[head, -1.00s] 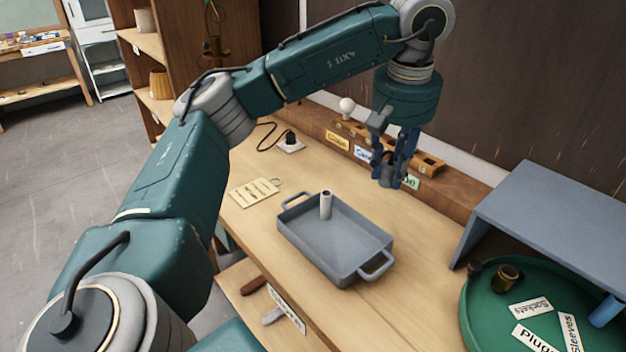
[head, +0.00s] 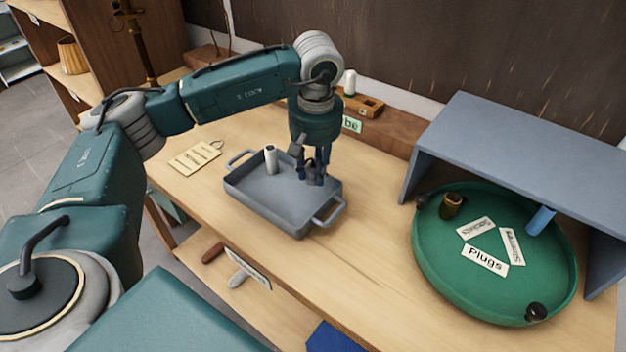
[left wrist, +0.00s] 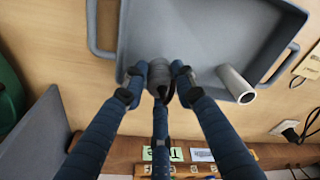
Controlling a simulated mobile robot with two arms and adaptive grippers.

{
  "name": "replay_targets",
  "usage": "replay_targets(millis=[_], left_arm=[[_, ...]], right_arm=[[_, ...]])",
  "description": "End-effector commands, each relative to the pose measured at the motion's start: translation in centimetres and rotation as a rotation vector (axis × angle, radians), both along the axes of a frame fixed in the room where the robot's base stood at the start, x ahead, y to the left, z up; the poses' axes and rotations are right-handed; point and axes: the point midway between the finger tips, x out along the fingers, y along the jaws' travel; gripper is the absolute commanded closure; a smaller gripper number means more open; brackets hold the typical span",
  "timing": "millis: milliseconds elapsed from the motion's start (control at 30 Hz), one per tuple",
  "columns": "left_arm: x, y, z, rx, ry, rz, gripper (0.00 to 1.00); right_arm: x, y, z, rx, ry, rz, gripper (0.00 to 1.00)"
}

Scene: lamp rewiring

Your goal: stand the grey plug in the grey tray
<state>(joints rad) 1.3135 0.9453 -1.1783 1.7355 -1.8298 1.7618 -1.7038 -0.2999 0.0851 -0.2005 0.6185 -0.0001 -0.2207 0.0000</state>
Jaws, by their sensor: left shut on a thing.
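My left gripper (head: 312,180) points down at the far right part of the grey tray (head: 262,210) in the head view. In the left wrist view its blue fingers are shut on a grey, round, ridged plug (left wrist: 159,74). The plug shows over the tray's edge area, with the grey tray floor (left wrist: 205,35) beside it; whether it touches the tray I cannot tell. In the head view the fingers mostly hide the plug. A pale cylinder (head: 270,159) stands upright in the tray, left of the gripper. My right gripper is not in view.
A round green tray (head: 440,275) with labels and small dark parts lies at the right, partly under a grey shelf (head: 500,140). A wooden rack (head: 362,105) stands at the back. A paper tag (head: 195,158) lies left of the grey tray. Bare tabletop lies in front.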

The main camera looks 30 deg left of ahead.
Motion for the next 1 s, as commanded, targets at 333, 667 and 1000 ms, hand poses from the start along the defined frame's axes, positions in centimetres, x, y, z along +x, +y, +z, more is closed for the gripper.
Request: replay_targets(millis=[333,667,1000], left_arm=[[0.0,0.0,-4.2,0.0,0.0,0.0,0.98],[0.0,0.0,-4.6,0.0,0.0,0.0,0.98],[0.0,0.0,-4.5,0.0,0.0,-0.001,0.65]], right_arm=[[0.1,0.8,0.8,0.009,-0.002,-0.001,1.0],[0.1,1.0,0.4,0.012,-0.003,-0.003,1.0],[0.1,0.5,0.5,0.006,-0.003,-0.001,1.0]])
